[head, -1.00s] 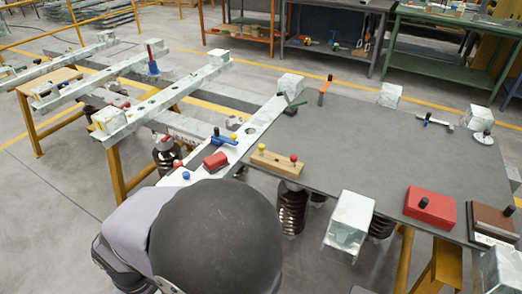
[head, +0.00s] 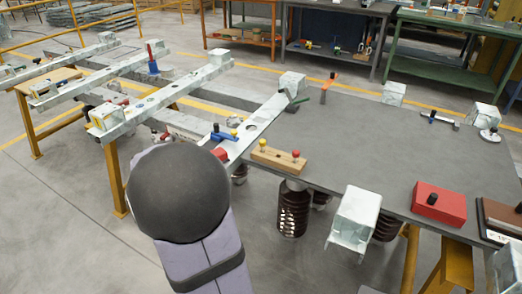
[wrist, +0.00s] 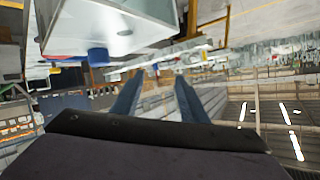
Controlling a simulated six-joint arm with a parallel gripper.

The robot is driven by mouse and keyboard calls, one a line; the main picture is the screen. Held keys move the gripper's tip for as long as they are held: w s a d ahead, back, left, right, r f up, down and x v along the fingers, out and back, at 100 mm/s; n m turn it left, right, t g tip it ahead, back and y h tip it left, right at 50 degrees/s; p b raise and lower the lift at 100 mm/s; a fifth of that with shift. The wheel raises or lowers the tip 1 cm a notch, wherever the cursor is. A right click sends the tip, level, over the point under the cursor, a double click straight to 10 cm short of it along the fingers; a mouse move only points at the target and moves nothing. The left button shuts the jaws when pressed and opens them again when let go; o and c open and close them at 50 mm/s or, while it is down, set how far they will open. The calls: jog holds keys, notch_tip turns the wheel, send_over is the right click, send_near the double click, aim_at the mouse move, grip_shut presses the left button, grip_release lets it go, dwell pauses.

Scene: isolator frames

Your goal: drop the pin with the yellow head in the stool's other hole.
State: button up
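The stool looks to be the low wooden block (head: 278,162) at the left edge of the dark table top. A pin with a yellow head (head: 263,145) stands upright in its left part. A pin with a red head (head: 296,154) stands near its right end. No empty hole can be made out at this size. My gripper (wrist: 158,80) shows in the wrist view with its two dark blue fingers apart and nothing between them. In the head view my gripper is hidden by my own arm. The wooden block cannot be made out in the wrist view.
A bigger red block (head: 438,203) sits at the right. The middle of the dark table top (head: 370,140) is clear.

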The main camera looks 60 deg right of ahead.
jog(key=s+d+r+m+g+h, duration=0.1)
jog(key=s+d+m+h, duration=0.3)
jog(key=d, duration=0.8)
jog(key=r+m+g+h+b, duration=0.1)
jog(key=m+g+h+b, duration=0.1)
jog(key=g+h, duration=0.4)
send_over(262, 145)
jog(key=w+a, duration=0.3)
jog(key=w, duration=0.1)
jog(key=t, duration=0.1)
jog(key=shift+n+y, duration=0.3)
jog(key=shift+n, duration=0.6)
jog(key=s+f, duration=0.1)
jog(key=f, duration=0.1)
jog(key=s+f, duration=0.2)
jog(key=f, duration=0.1)
jog(key=s+d+f, duration=0.1)
jog(key=f, duration=0.2)
jog(key=shift+s, duration=0.2)
jog(key=shift+x, duration=3.65)
jog(key=shift+s+f, duration=0.1)
jog(key=shift+f, duration=0.1)
jog(key=shift+c, duration=0.2)
grip_shut()
